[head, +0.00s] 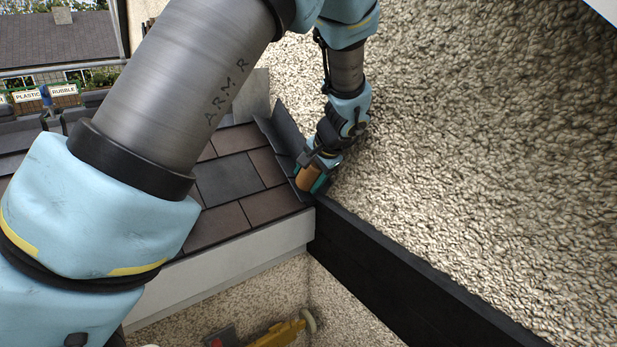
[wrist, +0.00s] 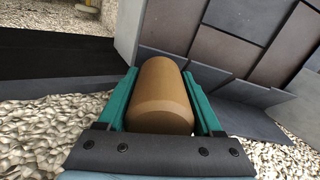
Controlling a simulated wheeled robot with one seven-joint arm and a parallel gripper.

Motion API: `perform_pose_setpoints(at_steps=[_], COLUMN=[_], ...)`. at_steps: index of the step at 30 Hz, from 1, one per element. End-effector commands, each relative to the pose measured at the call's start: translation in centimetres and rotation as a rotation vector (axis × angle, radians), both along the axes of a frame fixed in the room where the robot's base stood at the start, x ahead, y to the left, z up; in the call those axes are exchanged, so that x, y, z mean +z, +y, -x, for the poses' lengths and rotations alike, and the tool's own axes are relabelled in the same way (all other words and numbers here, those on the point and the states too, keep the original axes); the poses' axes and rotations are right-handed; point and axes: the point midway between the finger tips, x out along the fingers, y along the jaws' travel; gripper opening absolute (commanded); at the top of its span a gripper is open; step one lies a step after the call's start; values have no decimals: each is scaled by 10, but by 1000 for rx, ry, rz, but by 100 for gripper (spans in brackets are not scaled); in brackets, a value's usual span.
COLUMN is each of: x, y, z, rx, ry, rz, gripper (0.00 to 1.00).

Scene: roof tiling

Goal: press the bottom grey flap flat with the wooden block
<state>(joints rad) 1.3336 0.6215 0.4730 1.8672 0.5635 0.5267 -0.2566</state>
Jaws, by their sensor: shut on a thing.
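My gripper (head: 318,172) is shut on the wooden block (head: 306,178), low in the corner between the roof edge and the pebbled wall. In the wrist view the tan, rounded wooden block (wrist: 163,92) sits between the green fingers of my gripper (wrist: 165,98). The bottom grey flap (head: 299,193) is at the lower end of a row of grey flaps and is partly hidden by the block and gripper. In the wrist view the bottom flap (wrist: 150,55) shows just beyond the block's far end. I cannot tell whether block and flap touch.
More grey flaps (head: 283,128) stand tilted up along the wall above. Brown and grey shingles (head: 229,178) cover the roof to the left. The pebbled wall (head: 470,150) rises close on the right. A black board (head: 400,285) runs from the roof corner toward the lower right.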

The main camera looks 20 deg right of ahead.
Motion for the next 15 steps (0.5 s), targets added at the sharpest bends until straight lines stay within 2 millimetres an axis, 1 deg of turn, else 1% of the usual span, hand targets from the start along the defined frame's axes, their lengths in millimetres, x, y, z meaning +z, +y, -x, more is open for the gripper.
perform_pose_setpoints(at_steps=[15], x=[-11], y=[1], z=[-7], rx=[0], ry=[0], rz=[0], gripper=[3])
